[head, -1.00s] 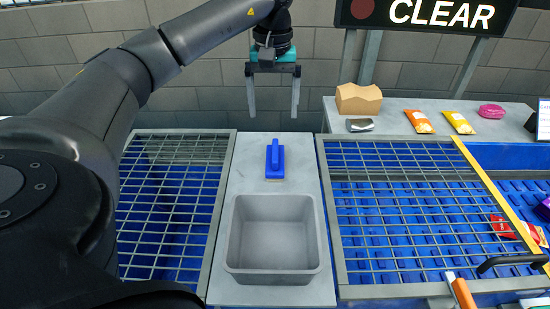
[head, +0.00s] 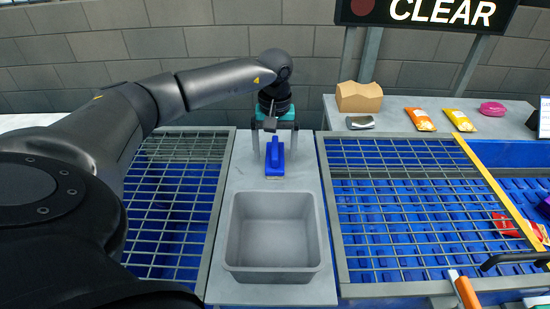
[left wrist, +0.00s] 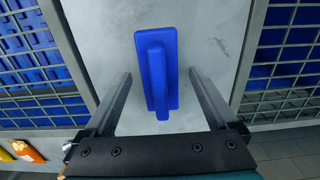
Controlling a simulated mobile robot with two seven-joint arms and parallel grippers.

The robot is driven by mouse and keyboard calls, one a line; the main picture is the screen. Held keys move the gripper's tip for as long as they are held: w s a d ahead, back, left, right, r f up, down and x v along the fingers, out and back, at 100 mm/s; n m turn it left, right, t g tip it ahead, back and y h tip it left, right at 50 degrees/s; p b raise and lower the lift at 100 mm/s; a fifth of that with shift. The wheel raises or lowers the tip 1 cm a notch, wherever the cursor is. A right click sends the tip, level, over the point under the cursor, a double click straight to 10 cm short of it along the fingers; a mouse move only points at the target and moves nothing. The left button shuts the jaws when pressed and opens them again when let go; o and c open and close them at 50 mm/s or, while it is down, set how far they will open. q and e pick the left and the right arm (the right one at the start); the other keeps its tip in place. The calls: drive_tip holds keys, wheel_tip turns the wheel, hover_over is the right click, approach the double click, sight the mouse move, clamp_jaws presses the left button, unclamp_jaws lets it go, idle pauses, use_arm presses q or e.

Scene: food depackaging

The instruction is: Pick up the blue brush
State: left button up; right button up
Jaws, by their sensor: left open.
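The blue brush (head: 275,160) lies on the grey counter strip, behind the grey bin, with its raised handle facing up. It also shows in the left wrist view (left wrist: 157,70), between and a little beyond the fingers. My left gripper (head: 275,150) is open, with one finger on each side of the brush. In the left wrist view the gripper (left wrist: 158,95) shows gaps between both fingers and the brush, so it is not gripped. My right gripper is not in view.
The empty grey bin (head: 231,245) stands in front of the brush. Metal grids (head: 345,215) over blue belts flank the counter strip. A cardboard-coloured box (head: 359,97), a silver item (head: 360,122) and orange (head: 420,119) and yellow (head: 459,120) packets lie on the right back shelf.

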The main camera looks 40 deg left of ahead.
sight(275, 146)
use_arm(q)
drive_tip(key=shift+f, duration=0.1)
drive_tip(key=shift+c, duration=0.2)
clamp_jaws()
idle(0.5)
wheel_tip(275, 146, up, 20)
drive_tip(key=p, duration=0.2)
idle(0.3)
